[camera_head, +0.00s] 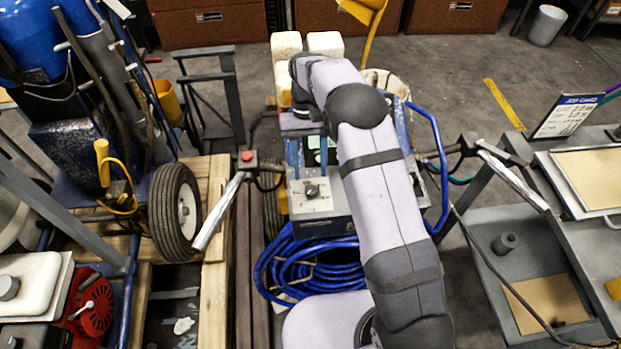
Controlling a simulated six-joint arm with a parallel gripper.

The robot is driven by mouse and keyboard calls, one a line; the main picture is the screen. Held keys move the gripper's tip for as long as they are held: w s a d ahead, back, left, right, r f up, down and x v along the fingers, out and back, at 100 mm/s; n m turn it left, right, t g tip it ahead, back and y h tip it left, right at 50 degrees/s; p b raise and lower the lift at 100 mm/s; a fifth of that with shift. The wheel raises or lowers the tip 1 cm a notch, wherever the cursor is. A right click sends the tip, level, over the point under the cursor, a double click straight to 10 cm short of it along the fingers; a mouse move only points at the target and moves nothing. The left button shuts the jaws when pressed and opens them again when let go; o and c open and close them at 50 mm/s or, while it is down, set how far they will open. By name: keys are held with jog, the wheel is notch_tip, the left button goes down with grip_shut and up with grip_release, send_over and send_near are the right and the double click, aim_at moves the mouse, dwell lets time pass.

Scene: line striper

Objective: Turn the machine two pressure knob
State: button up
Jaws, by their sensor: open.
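A dark knob (311,190) sits on the sloped grey control panel (328,205) of the middle machine, in the head view. I cannot read a label that says which machine is number two, or whether this knob is for pressure. My arm (385,190) reaches up from the bottom and covers the right part of this machine. Its wrist end (300,118) bends down above and behind the panel, apart from the knob.
A blue machine with a black tyre (175,212) stands on a wooden pallet (215,235) at left. A red-button handle (222,205) juts up left of the panel. Coiled blue hose (300,265) lies below it. A grey cart (530,270) stands at right.

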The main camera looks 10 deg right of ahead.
jog(key=shift+v, duration=1.25)
jog(key=shift+d+r, duration=0.1)
jog(key=s+d+r+t, duration=0.2)
jog(key=s+d, duration=0.2)
jog(key=s, duration=0.7)
jog(key=s+d+r+t+p, duration=0.1)
jog(key=s+d, duration=0.3)
jog(key=s, duration=0.8)
jog(key=shift+s+d+r+t+p, duration=0.2)
jog(key=shift+r+t+p, duration=0.1)
jog(key=shift+r+t, duration=0.35)
